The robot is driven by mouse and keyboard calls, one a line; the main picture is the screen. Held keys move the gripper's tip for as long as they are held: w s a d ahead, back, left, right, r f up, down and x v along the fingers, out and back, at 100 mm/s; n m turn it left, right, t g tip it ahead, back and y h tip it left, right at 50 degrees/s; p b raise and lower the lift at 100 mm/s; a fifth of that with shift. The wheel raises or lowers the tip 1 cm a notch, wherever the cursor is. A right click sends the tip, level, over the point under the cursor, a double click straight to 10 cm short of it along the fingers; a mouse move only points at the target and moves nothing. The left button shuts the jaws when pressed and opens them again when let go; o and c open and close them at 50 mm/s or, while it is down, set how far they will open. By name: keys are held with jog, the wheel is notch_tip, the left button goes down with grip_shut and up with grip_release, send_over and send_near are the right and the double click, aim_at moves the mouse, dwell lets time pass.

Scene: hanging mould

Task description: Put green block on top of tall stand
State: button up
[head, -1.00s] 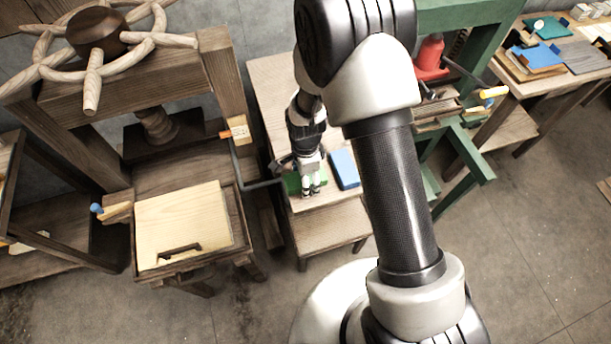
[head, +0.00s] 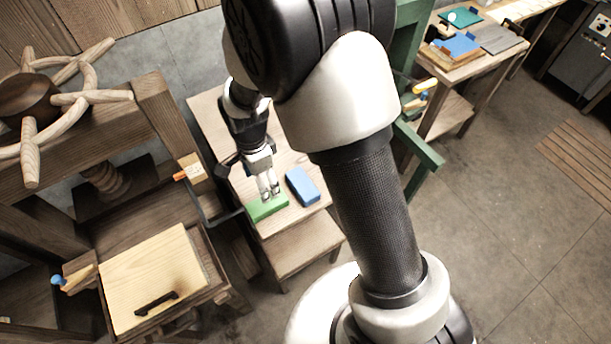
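The green block (head: 262,211) lies flat near the front left corner of the wooden table (head: 303,221). My gripper (head: 270,196) points down over the green block, with its fingertips at the block's back edge in the picture. The fingers look close together with a narrow gap. I cannot tell whether they touch or grip the block. I cannot tell which piece of furniture is the tall stand.
A blue block (head: 302,186) lies just right of my gripper. A wooden press with a spoked wheel (head: 38,105) and a pale board (head: 152,278) stands left. A green frame (head: 420,147) and a cluttered bench (head: 492,62) are right. Floor at lower right is clear.

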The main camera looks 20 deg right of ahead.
jog(key=s+d+r+n+t, duration=0.15)
jog(key=d+r+n, duration=0.25)
jog(key=r, duration=0.7)
jog(key=s+d+r+n+t, duration=0.1)
jog(key=s+d+r+n, duration=0.3)
jog(key=s+r, duration=0.3)
jog(key=s+d+r+n+t, duration=0.2)
jog(key=s+d+r+n, duration=0.2)
jog(key=s, duration=0.7)
notch_tip(320, 180, up, 3)
jog(key=n, duration=0.2)
jog(key=shift+d+n, duration=0.3)
jog(key=shift+n, duration=0.1)
